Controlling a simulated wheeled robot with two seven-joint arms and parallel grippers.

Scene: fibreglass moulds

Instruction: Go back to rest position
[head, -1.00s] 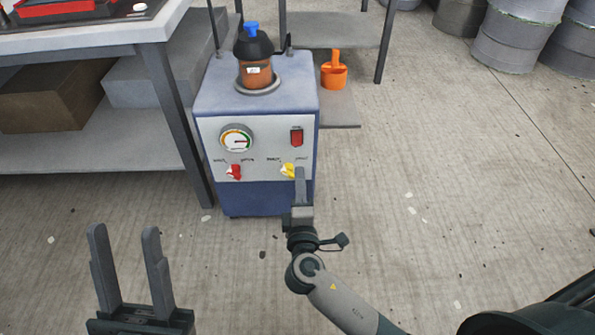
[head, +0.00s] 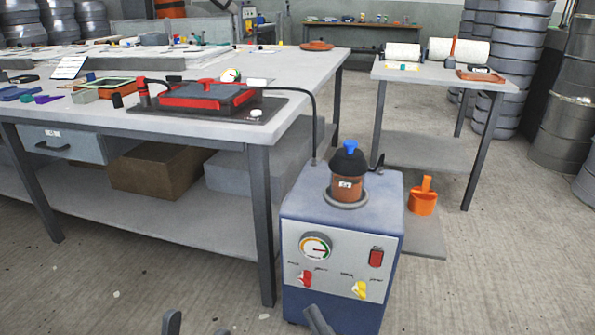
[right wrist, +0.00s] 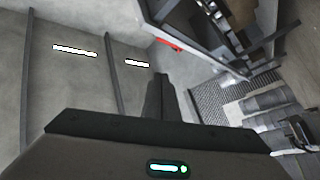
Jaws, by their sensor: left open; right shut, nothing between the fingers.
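My left gripper (head: 197,326) shows only its two fingertips at the bottom edge of the head view. They stand apart, open and empty, over the floor left of the blue vacuum unit. My right gripper (head: 318,320) shows as a single grey tip at the bottom edge, in front of the unit's lower left part. In the right wrist view its fingers (right wrist: 158,102) are together and hold nothing. The rest of both arms is out of the head view.
The blue vacuum unit (head: 343,237) has a gauge, a red knob (head: 305,279) and a yellow knob (head: 360,289). A large worktable (head: 200,128) stands left, a smaller table (head: 430,76) behind right. An orange container (head: 423,197) sits behind the unit. Floor at right is clear.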

